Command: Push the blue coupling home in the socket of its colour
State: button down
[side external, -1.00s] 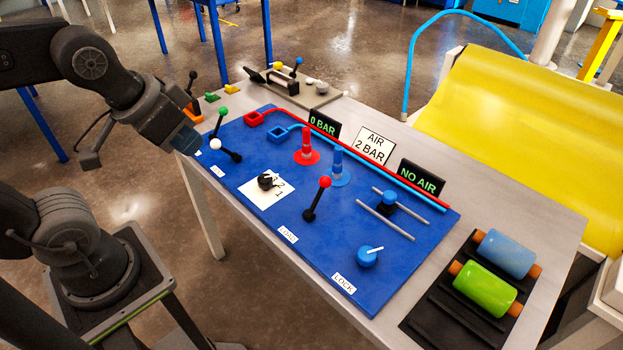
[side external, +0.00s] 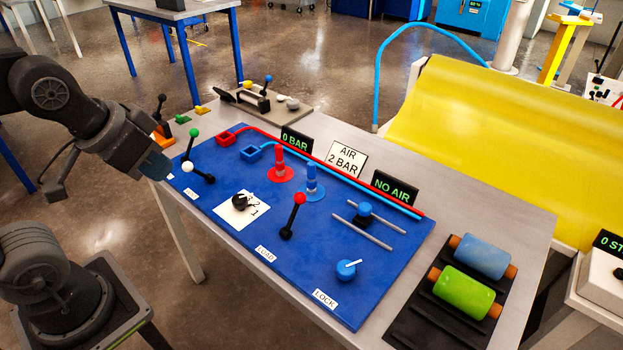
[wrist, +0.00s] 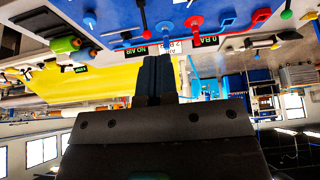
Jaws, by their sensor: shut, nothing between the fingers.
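The blue coupling appears to be the upright blue piece (side external: 312,176) on a round blue base, beside a similar red one, mid-board. How it sits on its base is too small to tell. An open square blue frame (side external: 251,153), with a blue hose leading from it, is further left; I cannot tell which of these is the socket. My gripper (side external: 158,168) is at the board's left end, well apart from the coupling, shut and empty. In the wrist view its closed fingers (wrist: 157,76) point toward the board, and the blue piece (wrist: 163,30) shows beyond them.
Levers with green (side external: 194,132), white (side external: 187,167) and red (side external: 299,198) knobs stand on the blue board (side external: 215,170). A dial (side external: 240,202), a blue knob (side external: 346,269), two rails and small signs share it. Rollers (side external: 463,292) lie at the right.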

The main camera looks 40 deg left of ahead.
jog(key=c, duration=0.9)
grip_release()
jog(key=w+r+n+g, duration=0.35)
jog(key=w+n, duration=0.45)
jog(key=w, duration=0.8)
jog(key=n+g, duration=0.2)
jog(key=n, duration=0.8)
send_near(312, 163)
jog(key=f, duration=0.6)
jog(key=shift+s+f, duration=0.3)
jog(key=shift+w+f, duration=0.15)
jog(key=shift+f, duration=1.2)
jog(key=shift+w+f, duration=0.15)
jog(key=shift+f, duration=1.2)
